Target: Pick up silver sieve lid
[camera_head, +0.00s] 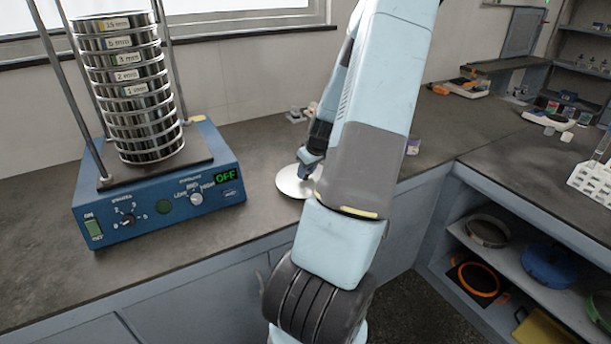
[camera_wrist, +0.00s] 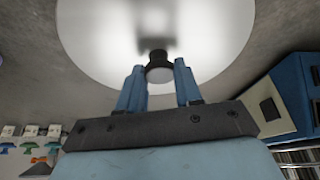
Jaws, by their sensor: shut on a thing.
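The silver sieve lid (camera_head: 288,182) is a round, shiny disc over the counter to the right of the shaker, partly hidden behind my arm. In the wrist view the lid (camera_wrist: 92,38) fills the upper middle, with a dark knob (camera_wrist: 157,58) at its centre. My gripper (camera_head: 304,168) is above the lid. In the wrist view my gripper (camera_wrist: 160,78) has its blue fingers on either side of the knob, shut on it. I cannot tell whether the lid touches the counter or is slightly raised.
The blue shaker base (camera_head: 160,208), its display reading OFF, carries a tall stack of sieves (camera_head: 130,88) between metal rods. Small items (camera_head: 297,114) lie behind the lid. The counter (camera_head: 235,215) is clear between shaker and lid. Shelves with pans (camera_head: 548,262) are at right.

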